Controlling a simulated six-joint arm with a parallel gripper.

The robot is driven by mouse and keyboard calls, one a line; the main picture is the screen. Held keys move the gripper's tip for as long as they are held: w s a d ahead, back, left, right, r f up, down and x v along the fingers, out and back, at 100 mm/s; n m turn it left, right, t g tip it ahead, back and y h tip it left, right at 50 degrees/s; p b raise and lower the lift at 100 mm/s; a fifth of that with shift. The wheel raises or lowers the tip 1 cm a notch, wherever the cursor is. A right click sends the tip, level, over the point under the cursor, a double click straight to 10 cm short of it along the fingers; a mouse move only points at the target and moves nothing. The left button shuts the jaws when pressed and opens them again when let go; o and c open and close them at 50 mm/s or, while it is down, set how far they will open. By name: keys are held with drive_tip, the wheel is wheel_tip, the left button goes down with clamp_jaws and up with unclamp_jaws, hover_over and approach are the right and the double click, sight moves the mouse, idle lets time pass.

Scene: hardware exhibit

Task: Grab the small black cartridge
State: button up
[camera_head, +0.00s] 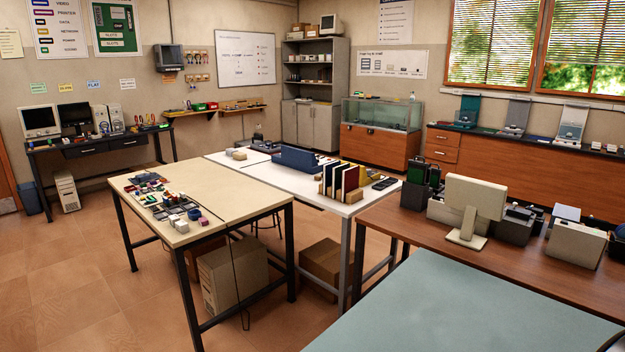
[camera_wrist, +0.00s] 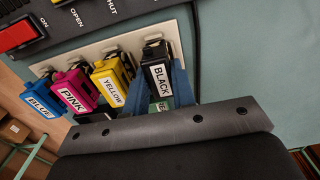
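The small black cartridge (camera_wrist: 157,74), labelled BLACK, stands at the right end of a row in the wrist view. Its top end is at a pale strip. My gripper (camera_wrist: 160,82) has blue fingers on either side of it, one between it and the yellow cartridge, the other along its right side. The fingers lie very close to the cartridge; whether they press on it I cannot tell. In the head view I cannot make out the cartridge or my gripper.
A yellow cartridge (camera_wrist: 112,82), a pink cartridge (camera_wrist: 76,92) and a blue cartridge (camera_wrist: 42,100) stand left of the black one. They share a pale strip (camera_wrist: 105,46) below a dark panel with a red switch (camera_wrist: 16,36). Teal surface (camera_wrist: 240,55) is clear at right.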

drive_tip(key=shift+r, duration=3.3)
drive_tip(key=shift+o, duration=0.6)
drive_tip(key=shift+c, duration=0.4)
